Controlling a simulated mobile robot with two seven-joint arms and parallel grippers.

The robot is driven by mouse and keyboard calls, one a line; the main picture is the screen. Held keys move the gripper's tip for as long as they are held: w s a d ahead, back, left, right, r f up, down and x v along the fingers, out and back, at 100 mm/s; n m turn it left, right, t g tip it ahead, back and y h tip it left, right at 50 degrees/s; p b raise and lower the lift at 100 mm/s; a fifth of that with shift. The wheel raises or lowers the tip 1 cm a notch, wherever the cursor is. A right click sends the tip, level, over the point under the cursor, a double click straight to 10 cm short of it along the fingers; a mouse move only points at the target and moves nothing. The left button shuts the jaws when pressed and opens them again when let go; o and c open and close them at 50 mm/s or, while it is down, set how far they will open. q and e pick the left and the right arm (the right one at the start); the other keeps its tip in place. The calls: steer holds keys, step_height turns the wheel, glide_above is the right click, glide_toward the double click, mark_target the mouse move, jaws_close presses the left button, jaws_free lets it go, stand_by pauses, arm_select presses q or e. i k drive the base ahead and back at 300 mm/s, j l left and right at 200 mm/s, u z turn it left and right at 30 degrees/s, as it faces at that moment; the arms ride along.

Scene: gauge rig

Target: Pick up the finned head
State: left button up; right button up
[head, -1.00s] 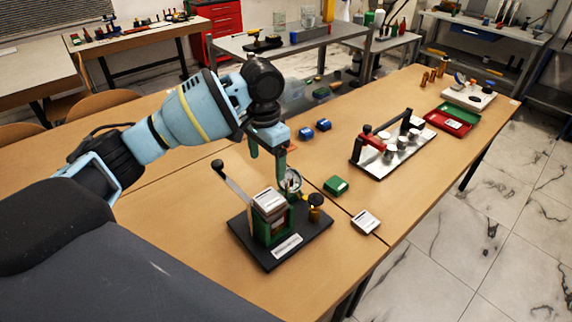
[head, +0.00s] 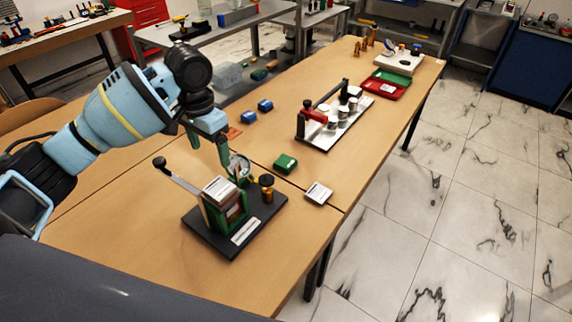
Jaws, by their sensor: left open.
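A small block with a pale, striped top (head: 219,189), which looks like the finned head, sits in a green holder (head: 213,216) on a black base plate (head: 199,231). The plate also carries a lever with a black knob (head: 159,162), a round dial gauge (head: 239,166) and a brass post with a black knob (head: 267,187). My left gripper (head: 209,147) is open and empty. Its fingers point down behind and above the block, and one finger overlaps the dial in the picture. I cannot tell the exact gap. My right gripper is not in view.
A green box (head: 286,163) and a pale square block (head: 319,193) lie right of the rig. A metal plate with a red clamp and several white cylinders (head: 352,104) stands farther right. The table's front is clear.

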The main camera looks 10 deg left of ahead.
mark_target(285, 163)
steer(key=i+l+u, duration=0.25)
steer(key=i+l, duration=0.5)
steer(key=i, duration=0.15)
